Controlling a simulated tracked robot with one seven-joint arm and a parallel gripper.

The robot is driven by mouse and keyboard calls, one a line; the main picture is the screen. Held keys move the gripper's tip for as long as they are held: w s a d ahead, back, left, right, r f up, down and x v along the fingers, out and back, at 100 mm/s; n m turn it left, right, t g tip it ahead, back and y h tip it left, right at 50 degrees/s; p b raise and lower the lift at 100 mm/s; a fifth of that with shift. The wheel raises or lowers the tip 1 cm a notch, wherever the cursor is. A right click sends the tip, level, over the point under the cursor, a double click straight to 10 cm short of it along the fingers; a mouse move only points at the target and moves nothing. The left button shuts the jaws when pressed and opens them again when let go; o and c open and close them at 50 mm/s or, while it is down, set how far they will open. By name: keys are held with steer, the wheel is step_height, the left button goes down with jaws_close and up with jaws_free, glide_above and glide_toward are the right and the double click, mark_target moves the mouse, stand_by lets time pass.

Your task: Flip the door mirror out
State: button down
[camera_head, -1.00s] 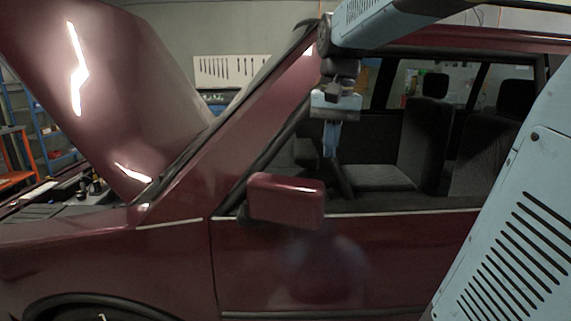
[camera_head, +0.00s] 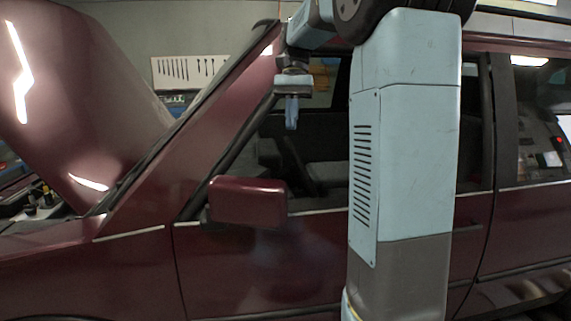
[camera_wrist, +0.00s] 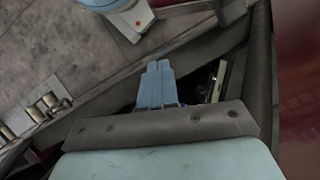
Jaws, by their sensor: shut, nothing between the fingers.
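The door mirror (camera_head: 248,200) is a dark red, box-shaped housing on the front door of a dark red car, at the lower front corner of the side window. It shows its smooth outer shell, and its glass is hidden. I cannot tell its exact fold angle. My gripper (camera_head: 291,120) points down, shut and empty, above and slightly right of the mirror in the head view, apart from it. In the wrist view my gripper (camera_wrist: 158,65) shows its two blue fingers together. I cannot make out the mirror clearly in the wrist view.
The car's raised bonnet (camera_head: 75,110) stands at the left. The slanted windscreen pillar (camera_head: 190,145) runs up beside my gripper. My own blue arm covers the middle of the car's side. A grey tiled floor (camera_wrist: 60,50) shows in the wrist view.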

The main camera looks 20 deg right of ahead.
steer(key=shift+f, duration=0.1)
steer(key=s+a+f, duration=0.4)
steer(key=s+f, duration=0.2)
steer(key=f, duration=0.3)
steer(key=shift+s+a, duration=0.2)
stand_by(0.4)
steer(key=shift+s, duration=0.15)
